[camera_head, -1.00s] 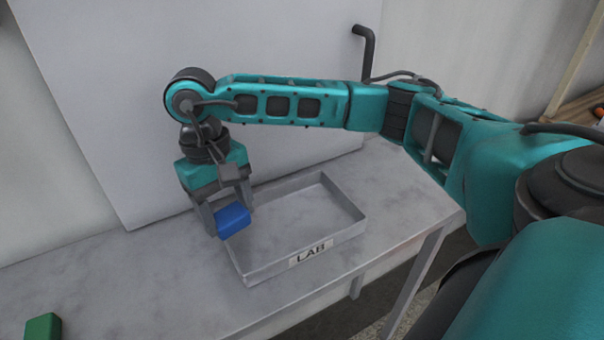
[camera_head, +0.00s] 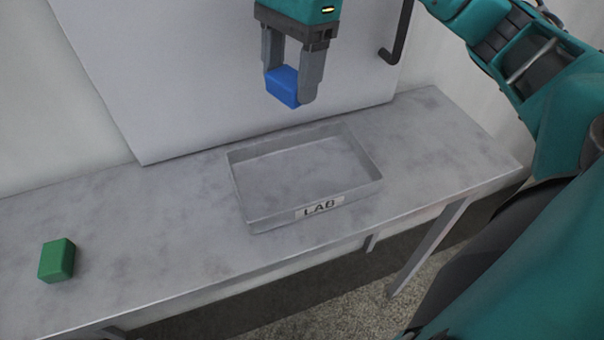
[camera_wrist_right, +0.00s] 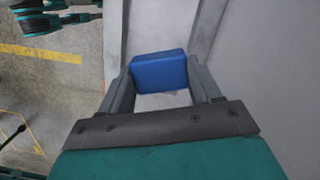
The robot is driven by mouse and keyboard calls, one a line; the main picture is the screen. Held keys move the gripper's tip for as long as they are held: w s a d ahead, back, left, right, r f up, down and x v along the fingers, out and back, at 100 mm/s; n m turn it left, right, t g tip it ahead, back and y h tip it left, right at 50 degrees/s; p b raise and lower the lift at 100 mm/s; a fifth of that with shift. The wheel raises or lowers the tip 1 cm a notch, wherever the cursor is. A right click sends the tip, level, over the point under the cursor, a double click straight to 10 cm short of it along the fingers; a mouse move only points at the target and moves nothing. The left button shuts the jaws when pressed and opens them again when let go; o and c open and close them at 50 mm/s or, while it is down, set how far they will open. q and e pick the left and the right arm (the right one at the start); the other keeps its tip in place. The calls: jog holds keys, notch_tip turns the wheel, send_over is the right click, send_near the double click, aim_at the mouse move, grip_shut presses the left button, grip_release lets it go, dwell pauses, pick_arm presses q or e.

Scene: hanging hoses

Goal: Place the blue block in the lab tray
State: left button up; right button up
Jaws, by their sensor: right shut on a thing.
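The blue block (camera_head: 283,87) is held between the fingers of my right gripper (camera_head: 289,92), which is shut on it. In the head view it hangs in the air above the grey lab tray (camera_head: 318,208), in front of the white panel. The block also shows between the fingers in the right wrist view (camera_wrist_right: 160,72). The tray stands empty on the table, with a LAB label on its front wall. My left gripper is not in view.
A green block (camera_head: 57,261) sits on the grey table (camera_head: 150,240) at the left. A large white panel (camera_head: 200,80) stands behind the table. A dark bent hook or pipe (camera_head: 398,40) hangs at its right. The table between green block and tray is clear.

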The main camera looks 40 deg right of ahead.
jog(key=r+m, duration=0.1)
jog(key=s+d+r+m, duration=0.1)
jog(key=m, duration=0.1)
jog(key=shift+s+r+m+t, duration=0.1)
jog(key=shift+r+m+t, duration=0.1)
jog(key=shift+m+t, duration=0.1)
jog(key=shift+s+d, duration=0.1)
jog(key=b, duration=0.3)
send_over(301, 178)
jog(key=shift+m, duration=0.3)
jog(key=f, duration=1.5)
jog(key=shift+d, duration=0.25)
notch_tip(301, 178, down, 5)
jog(key=shift+r, duration=0.2)
jog(key=shift+f, duration=0.1)
jog(key=shift+f, duration=0.1)
jog(key=shift+f, duration=0.15)
jog(key=o, duration=1.1)
